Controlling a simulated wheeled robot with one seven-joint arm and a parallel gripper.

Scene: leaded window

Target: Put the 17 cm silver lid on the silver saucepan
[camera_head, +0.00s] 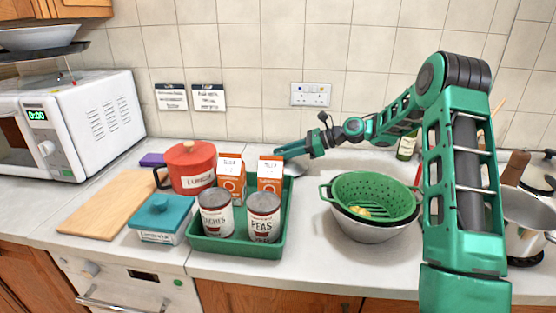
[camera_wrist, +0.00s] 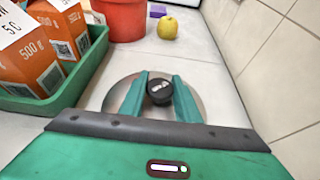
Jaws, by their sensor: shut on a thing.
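The silver lid (camera_head: 295,169) is behind the green tray in the head view; it also shows in the wrist view as a round metal disc (camera_wrist: 114,97) with a black knob (camera_wrist: 160,92). My gripper (camera_head: 281,154) is shut on the knob, with one green finger on each side in the wrist view (camera_wrist: 160,84). I cannot tell whether the lid touches the counter. A silver pan (camera_head: 522,241), likely the saucepan, stands at the far right of the head view. My arm hides part of it.
A green colander (camera_head: 372,194) sits in a metal bowl (camera_head: 375,232) between lid and pan. The green tray (camera_head: 232,250) holds cans and orange cartons. A red pot (camera_head: 188,162), a teal box (camera_head: 160,222) and a wooden board (camera_head: 108,205) stand left. The tiled wall is close behind.

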